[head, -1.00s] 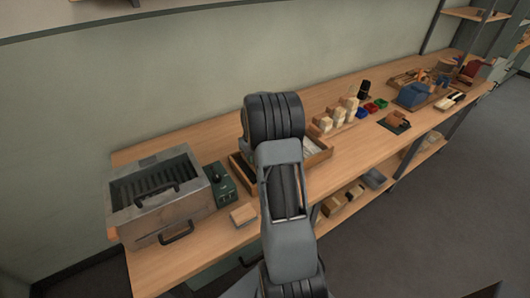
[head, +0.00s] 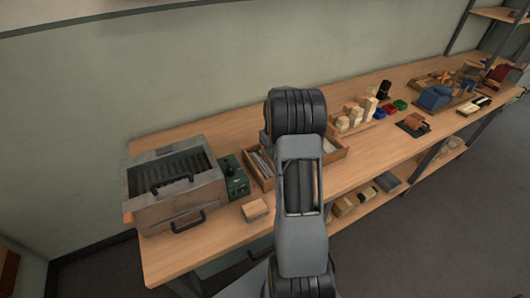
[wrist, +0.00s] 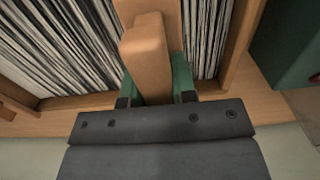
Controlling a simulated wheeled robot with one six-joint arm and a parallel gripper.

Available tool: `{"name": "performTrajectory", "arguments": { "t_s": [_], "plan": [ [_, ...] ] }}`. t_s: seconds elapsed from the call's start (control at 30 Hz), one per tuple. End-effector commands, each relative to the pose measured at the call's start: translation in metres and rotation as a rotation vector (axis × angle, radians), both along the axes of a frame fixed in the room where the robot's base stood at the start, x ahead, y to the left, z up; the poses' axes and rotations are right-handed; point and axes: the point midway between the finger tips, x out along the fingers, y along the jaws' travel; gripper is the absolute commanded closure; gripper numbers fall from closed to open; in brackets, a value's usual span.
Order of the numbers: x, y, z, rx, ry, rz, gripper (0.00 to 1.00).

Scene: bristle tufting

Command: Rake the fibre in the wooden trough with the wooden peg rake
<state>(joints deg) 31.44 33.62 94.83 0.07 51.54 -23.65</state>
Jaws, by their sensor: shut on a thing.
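The wooden trough (head: 265,182) stands on the bench, partly behind my arm in the head view. In the wrist view its wooden wall (wrist: 241,52) and the black-and-white fibre strands (wrist: 62,45) show on both sides of my gripper. My gripper (wrist: 155,88) has green fingers and is shut on the wooden peg rake (wrist: 146,50), whose wooden block lies between them over the trough. The rake's pegs are hidden, so I cannot tell whether they touch the fibre. My gripper is hidden behind the arm in the head view.
A grey metal box with handles (head: 180,200) and a small green control box (head: 233,178) stand left of the trough. A wooden block (head: 255,210) lies near the front edge. Pale blocks (head: 355,112) and coloured trays (head: 385,107) stand to the right.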

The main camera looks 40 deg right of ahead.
Motion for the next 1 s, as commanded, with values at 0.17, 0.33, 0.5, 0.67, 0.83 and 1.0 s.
{"name": "performTrajectory", "arguments": {
  "t_s": [0.17,0.33,0.5,0.67,0.83,1.0],
  "plan": [
    [-0.004,-0.031,0.000,0.000,0.000,-0.003,1.00],
    [-0.008,-0.059,0.001,0.000,0.000,-0.002,1.00],
    [-0.012,-0.088,0.001,0.000,0.000,-0.003,1.00],
    [-0.016,-0.114,0.001,0.000,0.000,-0.002,1.00],
    [-0.020,-0.143,0.001,0.000,0.000,-0.002,1.00],
    [-0.024,-0.171,0.001,0.000,0.000,-0.002,1.00]
  ]
}}
